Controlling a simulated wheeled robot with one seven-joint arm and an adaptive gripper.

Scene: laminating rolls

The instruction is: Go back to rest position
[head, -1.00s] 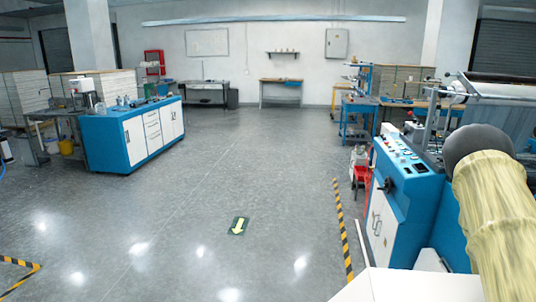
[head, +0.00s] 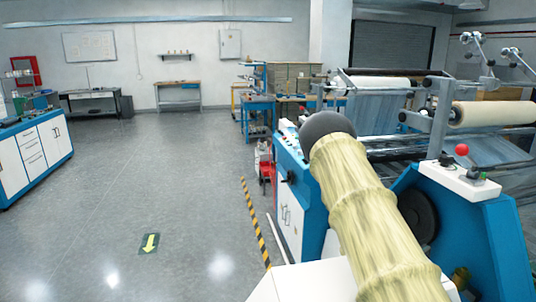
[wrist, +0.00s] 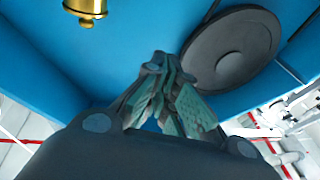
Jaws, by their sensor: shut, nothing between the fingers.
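My gripper (wrist: 165,105) shows in the wrist view with its green-padded fingers together and nothing between them. Beyond it are a blue machine panel (wrist: 140,40), a dark round wheel (wrist: 235,48) and a brass-coloured fitting (wrist: 86,10). A gap shows between the fingers and the panel, but I cannot tell its size. In the head view my arm in its yellowish sleeve rises at the right of centre, and the gripper is not visible there.
The blue laminating machine (head: 470,235) with rolls (head: 492,113) and a red knob (head: 462,150) stands close at the right. A striped floor line (head: 256,222) runs beside it. A blue cabinet (head: 35,155) stands at the left. Open floor (head: 170,190) lies between.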

